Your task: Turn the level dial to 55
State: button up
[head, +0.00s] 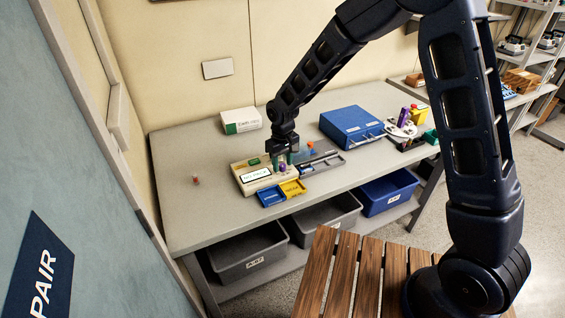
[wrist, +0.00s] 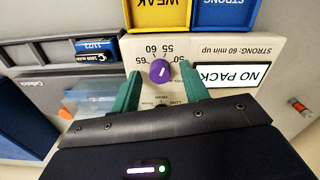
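The pump's screen (wrist: 232,76) reads NO PACK. Blue and yellow trays (head: 292,188) marked STRONG and WEAK sit at its front. A grey unit (head: 322,164) stands close on the right, with a blue case (head: 350,125) behind. The table's left part is mostly clear.

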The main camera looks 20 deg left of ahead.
aim_at(283, 165)
notch_tip(283, 165, up, 11)
dwell(0.7)
dwell(0.3)
jog(key=w+d+r+m+t, duration=0.15)
jog(key=d+r, duration=0.35)
jog(key=d, duration=0.5)
jog(key=w+d+r+m, duration=0.25)
jog(key=d+r, duration=0.25)
jog(key=d, duration=0.5)
jog(key=w+d+r+m+t, duration=0.15)
jog(key=d+r, duration=0.35)
jog(key=d, duration=0.5)
jog(key=s+d+r+m, duration=0.1)
jog(key=s+d+m, duration=0.1)
jog(key=s+d, duration=0.2)
jog(key=s+d+r+m+t, duration=0.1)
jog(key=s+d, duration=0.4)
jog(key=d, duration=0.6)
jog(key=s+d+r+m, duration=0.1)
jog(key=s+d, duration=0.3)
jog(key=d, duration=0.4)
jog(key=shift+s+m+t, duration=0.2)
jog(key=shift+m+t, duration=0.1)
jog(key=shift+m, duration=0.55)
